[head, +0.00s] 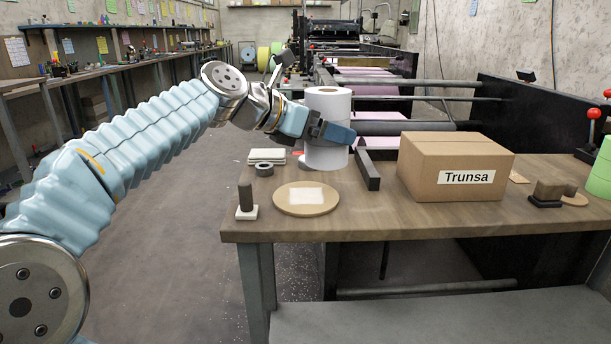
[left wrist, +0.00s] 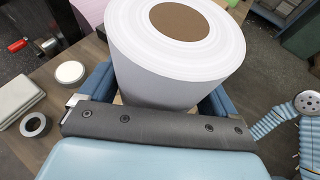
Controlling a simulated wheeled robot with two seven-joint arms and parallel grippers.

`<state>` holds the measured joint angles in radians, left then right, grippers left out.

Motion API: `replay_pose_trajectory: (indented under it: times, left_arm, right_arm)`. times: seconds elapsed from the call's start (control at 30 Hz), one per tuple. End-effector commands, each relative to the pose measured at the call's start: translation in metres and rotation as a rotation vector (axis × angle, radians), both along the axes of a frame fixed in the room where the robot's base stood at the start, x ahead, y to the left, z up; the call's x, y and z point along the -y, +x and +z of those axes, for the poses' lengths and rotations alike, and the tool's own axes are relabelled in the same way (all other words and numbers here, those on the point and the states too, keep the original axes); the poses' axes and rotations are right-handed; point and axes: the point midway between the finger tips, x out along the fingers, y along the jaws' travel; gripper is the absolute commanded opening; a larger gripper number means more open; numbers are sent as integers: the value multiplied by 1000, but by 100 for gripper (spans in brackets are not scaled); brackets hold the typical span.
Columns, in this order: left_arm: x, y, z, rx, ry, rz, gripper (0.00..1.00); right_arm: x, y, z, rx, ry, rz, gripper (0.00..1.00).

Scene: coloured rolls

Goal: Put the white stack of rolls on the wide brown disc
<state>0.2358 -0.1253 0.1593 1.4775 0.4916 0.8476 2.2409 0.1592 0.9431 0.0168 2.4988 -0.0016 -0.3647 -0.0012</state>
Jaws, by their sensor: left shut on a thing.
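The white stack of rolls (head: 328,103) stands upright at the back left of the table in the head view. In the left wrist view its top roll (left wrist: 180,40) shows a brown core. My left gripper (head: 330,132) is shut on the stack around its middle, with its fingers on either side. I cannot tell whether the stack's base touches the table. The wide brown disc (head: 290,206) lies flat at the table's front left with a pale square on it, in front of the stack. My right gripper is not in view.
A cardboard box (head: 455,168) marked Trunsa stands right of the disc, with a dark bar (head: 367,170) between. A dark post on a white base (head: 246,203), a black ring (head: 264,169) and a pale pad stack (head: 267,155) are on the left. Green rolls (head: 601,170) stand far right.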

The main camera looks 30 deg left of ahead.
Motion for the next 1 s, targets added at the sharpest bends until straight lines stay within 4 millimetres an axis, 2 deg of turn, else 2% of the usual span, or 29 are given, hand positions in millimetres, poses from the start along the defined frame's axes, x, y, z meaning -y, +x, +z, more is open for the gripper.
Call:
replay_pose_trajectory:
  times: [0.03, 0.1, 0.37, 0.47, 0.6, 1.0]
  left_arm:
    - [-8, 1, -15, -2, -1, 2, 42]
    - [-17, 2, -26, -1, -2, 1, 42]
    - [-35, 4, -45, 0, -1, 0, 42]
    - [-47, 6, -61, -1, -1, 2, 42]
    - [-46, 6, -83, 0, -2, -1, 42]
    - [-46, 6, -89, 1, 0, 0, 42]
  right_arm:
    - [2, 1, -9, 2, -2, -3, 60]
    - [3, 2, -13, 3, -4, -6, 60]
    - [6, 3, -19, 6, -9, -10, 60]
    - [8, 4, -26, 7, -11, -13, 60]
    - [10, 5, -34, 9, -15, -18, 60]
    - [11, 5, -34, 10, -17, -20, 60]
